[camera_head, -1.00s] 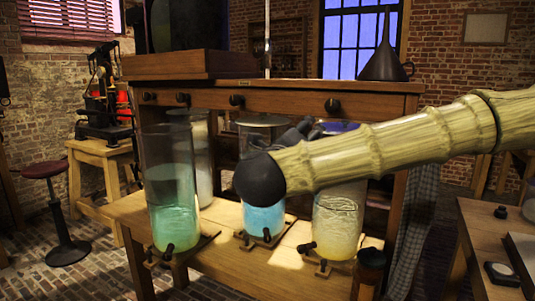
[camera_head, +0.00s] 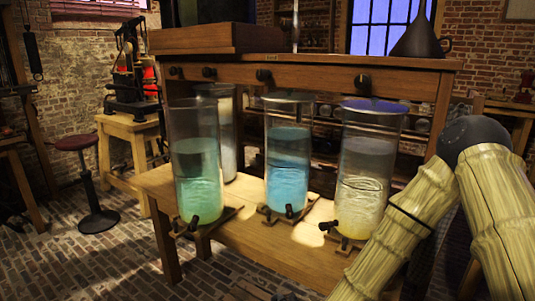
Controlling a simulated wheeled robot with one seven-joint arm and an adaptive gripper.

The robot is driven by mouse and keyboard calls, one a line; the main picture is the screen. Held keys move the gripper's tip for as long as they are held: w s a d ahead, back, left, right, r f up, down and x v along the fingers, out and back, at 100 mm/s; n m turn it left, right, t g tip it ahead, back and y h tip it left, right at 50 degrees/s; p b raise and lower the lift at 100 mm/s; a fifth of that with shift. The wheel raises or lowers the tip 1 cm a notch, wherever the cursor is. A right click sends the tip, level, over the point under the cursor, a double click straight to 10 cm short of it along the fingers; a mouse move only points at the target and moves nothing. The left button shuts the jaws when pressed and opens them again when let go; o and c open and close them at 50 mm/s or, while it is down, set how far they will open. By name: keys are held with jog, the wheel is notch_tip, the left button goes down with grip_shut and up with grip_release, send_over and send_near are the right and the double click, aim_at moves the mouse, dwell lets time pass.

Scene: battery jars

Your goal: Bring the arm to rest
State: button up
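My arm shows at the right of the head camera view, bent at a dark round joint, with two pale, bamboo-like links running down out of the frame. My gripper is not visible. A tall glass jar with green liquid (camera_head: 198,185) stands at the left of the low wooden bench. A jar with blue liquid (camera_head: 288,180) stands in the middle. A jar with pale yellowish liquid (camera_head: 362,195) and a blue top stands at the right, close to my arm. Each of these three has a dark spigot low on its front.
Another glass jar (camera_head: 225,135) with pale contents stands behind the green one. The low wooden bench (camera_head: 250,232) has bare wood in front. A cabinet with drawers (camera_head: 310,78) stands behind, bearing a dark funnel (camera_head: 418,38). A red stool (camera_head: 85,170) stands at the left on open brick floor.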

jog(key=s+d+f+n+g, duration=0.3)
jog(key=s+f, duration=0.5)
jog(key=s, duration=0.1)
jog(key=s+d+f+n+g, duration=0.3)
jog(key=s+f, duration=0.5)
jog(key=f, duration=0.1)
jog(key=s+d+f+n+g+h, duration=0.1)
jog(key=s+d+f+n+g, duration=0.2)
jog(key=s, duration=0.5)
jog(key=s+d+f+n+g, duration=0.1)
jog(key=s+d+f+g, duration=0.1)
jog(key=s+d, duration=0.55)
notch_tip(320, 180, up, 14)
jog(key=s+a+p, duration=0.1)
jog(key=p, duration=1.3)
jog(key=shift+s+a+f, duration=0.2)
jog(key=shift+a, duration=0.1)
